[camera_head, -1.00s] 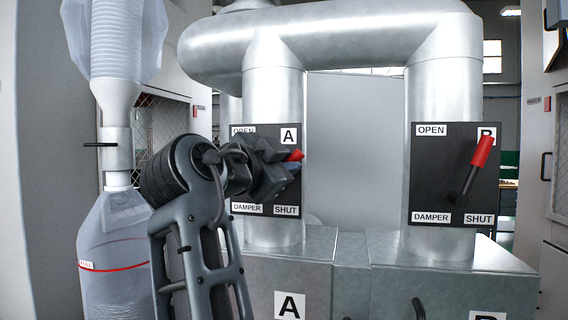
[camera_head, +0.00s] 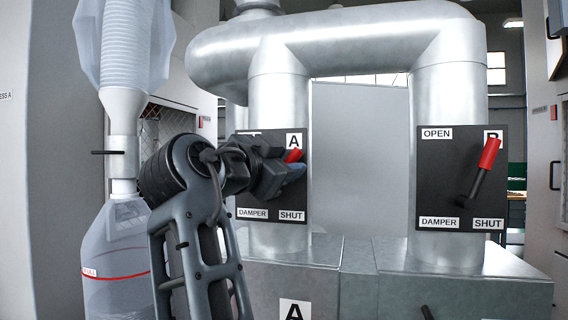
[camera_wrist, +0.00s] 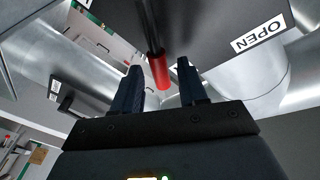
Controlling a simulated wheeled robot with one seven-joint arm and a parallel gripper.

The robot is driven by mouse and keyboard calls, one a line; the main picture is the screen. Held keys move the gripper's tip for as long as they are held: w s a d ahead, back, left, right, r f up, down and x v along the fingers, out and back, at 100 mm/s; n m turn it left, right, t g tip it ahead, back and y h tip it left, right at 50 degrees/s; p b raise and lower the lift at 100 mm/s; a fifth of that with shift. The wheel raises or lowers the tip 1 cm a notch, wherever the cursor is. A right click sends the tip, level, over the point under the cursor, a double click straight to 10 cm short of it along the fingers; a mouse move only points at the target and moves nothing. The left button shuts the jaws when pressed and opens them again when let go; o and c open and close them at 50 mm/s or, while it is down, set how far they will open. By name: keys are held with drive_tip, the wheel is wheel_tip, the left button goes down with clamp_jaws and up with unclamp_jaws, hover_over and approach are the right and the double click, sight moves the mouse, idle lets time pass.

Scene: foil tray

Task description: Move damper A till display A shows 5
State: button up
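Damper A's black panel (camera_head: 245,200) is on the left pipe, with its OPEN label mostly hidden. The red grip (camera_head: 293,156) of damper A's lever shows just below the A label; the rest of the lever is hidden behind my gripper (camera_head: 290,172). In the wrist view the red grip (camera_wrist: 160,72) on its dark rod lies between the fingertips of my gripper (camera_wrist: 160,82). Gaps show on both sides, so my gripper is open around it. I cannot make out display A in either view.
Damper B's panel (camera_head: 435,180) with its red-tipped lever (camera_head: 485,165) is on the right pipe. A metal box (camera_head: 320,275) sits below both pipes. A clear collection bag (camera_head: 115,265) hangs at the left. Free space lies between the panels.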

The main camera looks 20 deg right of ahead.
drive_tip(key=shift+b+v, duration=1.05)
drive_tip(key=shift+v, duration=2.85)
drive_tip(key=shift+f, duration=0.1)
